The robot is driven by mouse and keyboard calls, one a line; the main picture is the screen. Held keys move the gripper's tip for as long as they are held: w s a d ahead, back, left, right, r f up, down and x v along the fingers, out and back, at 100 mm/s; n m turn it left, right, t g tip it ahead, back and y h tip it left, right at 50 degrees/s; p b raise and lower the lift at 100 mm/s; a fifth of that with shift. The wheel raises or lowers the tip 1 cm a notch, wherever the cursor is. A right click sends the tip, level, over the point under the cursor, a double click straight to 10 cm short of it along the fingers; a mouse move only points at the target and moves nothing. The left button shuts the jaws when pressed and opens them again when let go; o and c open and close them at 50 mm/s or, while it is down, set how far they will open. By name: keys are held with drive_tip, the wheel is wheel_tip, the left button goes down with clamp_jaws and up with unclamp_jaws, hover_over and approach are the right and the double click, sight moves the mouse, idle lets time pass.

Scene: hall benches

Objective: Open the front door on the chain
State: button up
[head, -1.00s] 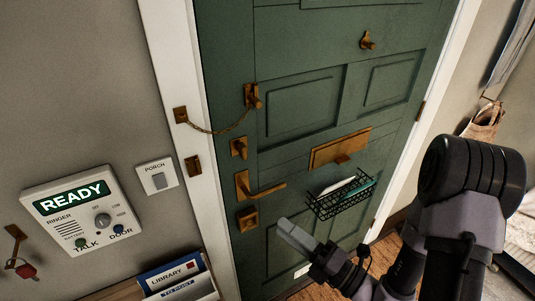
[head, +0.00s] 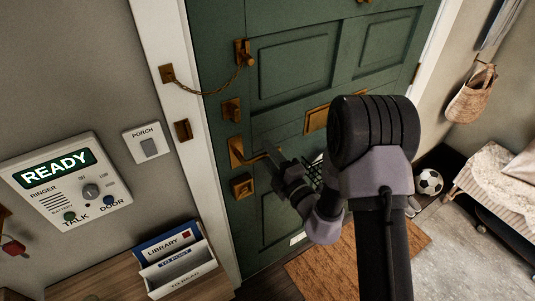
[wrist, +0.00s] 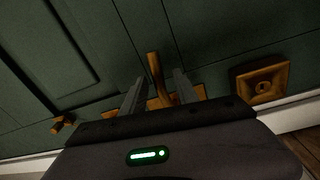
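The green front door (head: 290,75) looks shut in its white frame. The brass chain (head: 222,88) hangs in a curve from a plate on the frame (head: 167,75) to a fitting on the door (head: 244,52). The brass lever handle (head: 236,152) is on the door's left side and looks about level. My gripper (head: 272,155) is at the free end of the handle and partly hides it. In the wrist view, the lever (wrist: 155,68) lies between my two spread fingers, with gaps on both sides; contact cannot be told.
A brass keyhole lock (head: 242,186) is below the handle, a brass latch (head: 231,110) above. Left are a READY intercom panel (head: 62,182) and letter rack (head: 178,262). A doormat (head: 335,270) and football (head: 429,181) are on the floor.

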drive_tip(key=shift+w+a, duration=0.1)
drive_tip(key=shift+w, duration=0.1)
clamp_jaws()
idle(1.3)
